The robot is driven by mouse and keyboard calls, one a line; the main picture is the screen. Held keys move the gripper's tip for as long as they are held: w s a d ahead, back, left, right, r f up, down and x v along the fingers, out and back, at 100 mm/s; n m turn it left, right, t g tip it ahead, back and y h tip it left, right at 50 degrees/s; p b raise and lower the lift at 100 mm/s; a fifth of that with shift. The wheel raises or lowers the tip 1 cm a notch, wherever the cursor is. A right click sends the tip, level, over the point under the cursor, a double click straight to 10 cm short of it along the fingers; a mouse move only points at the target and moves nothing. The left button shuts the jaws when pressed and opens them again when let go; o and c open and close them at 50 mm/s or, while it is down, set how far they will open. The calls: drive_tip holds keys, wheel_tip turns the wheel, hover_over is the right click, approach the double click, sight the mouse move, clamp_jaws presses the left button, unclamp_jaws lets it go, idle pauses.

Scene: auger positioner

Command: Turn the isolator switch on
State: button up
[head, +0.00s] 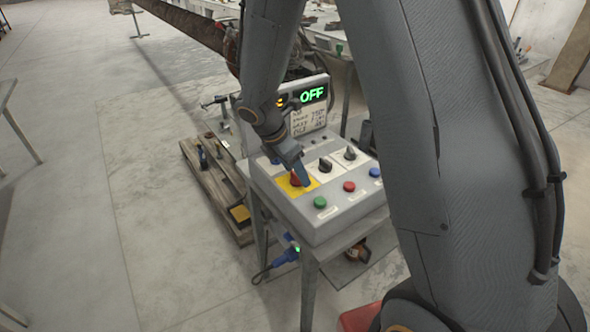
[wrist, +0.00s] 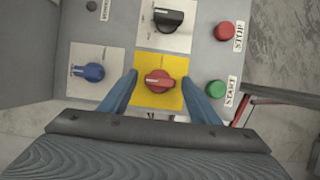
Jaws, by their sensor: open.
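The isolator switch is a red rotary knob (wrist: 159,83) on a yellow plate (wrist: 146,101) in the wrist view. Its handle lies roughly crosswise in that view. My gripper (wrist: 160,90) is open, with one blue finger on each side of the red knob; contact cannot be told. In the head view the red knob (head: 296,179) is partly covered by my gripper (head: 302,181), which reaches down to the yellow plate. The display (head: 312,95) on the control box reads OFF in green.
On the same panel (head: 338,220) are a blue knob (wrist: 94,72), a black knob (wrist: 168,19), a red STOP button (wrist: 225,31) and a green START button (wrist: 215,89). A wooden pallet (head: 222,190) lies left of the stand. The floor further left is clear.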

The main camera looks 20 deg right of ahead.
drive_tip(key=c, duration=1.1)
